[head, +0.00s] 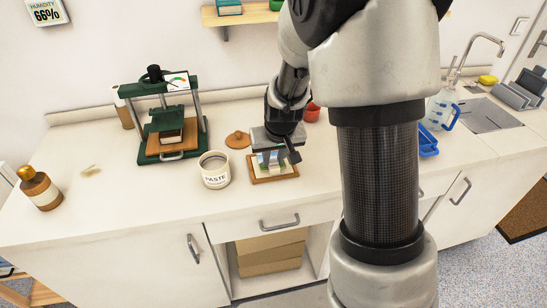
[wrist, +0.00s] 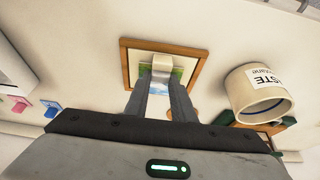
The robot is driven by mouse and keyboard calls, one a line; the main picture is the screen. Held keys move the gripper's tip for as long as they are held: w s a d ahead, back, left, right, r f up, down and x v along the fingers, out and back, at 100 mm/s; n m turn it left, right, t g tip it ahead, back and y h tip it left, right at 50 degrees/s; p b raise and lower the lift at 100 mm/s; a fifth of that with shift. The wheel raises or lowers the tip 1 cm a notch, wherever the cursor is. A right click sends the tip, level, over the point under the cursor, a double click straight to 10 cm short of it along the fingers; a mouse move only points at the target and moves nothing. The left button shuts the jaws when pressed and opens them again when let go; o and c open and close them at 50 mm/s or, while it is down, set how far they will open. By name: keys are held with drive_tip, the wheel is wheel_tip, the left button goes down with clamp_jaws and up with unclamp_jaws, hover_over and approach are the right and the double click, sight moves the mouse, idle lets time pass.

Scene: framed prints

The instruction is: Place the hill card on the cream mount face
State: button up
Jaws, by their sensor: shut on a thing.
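My gripper (head: 276,152) is shut on the hill card (head: 266,161), apparently by a pale block on the card's face. The card shows green and blue parts around the fingertips in the wrist view (wrist: 177,74). The cream mount face (wrist: 136,62) lies inside a brown wooden frame (head: 285,177) on the counter, directly below the card. The card appears within the frame's outline in both views. My fingers hide part of the card, and I cannot tell whether it touches the mount.
A white paste tub (head: 214,170) stands just left of the frame, with a round wooden lid (head: 238,139) behind. A green press (head: 168,125) stands further left. A red pot (head: 312,112) is behind my gripper.

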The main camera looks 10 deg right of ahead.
drive_tip(key=o, duration=1)
drive_tip(key=shift+f, duration=0.1)
drive_tip(key=shift+s+r+p, duration=0.1)
drive_tip(key=shift+r+p, duration=0.2)
drive_tip(key=shift+r, duration=0.25)
drive_tip(key=s+f+p+v, duration=0.1)
drive_tip(key=s+v, duration=0.1)
drive_tip(key=v, duration=0.9)
drive_tip(key=s+f+p+v, duration=0.1)
drive_tip(key=s+v, duration=0.2)
drive_tip(key=v, duration=0.9)
drive_tip(key=shift+t, duration=0.5)
drive_tip(key=s+r, duration=0.1)
drive_tip(key=s, duration=0.2)
drive_tip(key=s+r, duration=0.1)
drive_tip(key=s, duration=0.3)
drive_tip(key=s+r, duration=0.1)
drive_tip(key=s, duration=0.3)
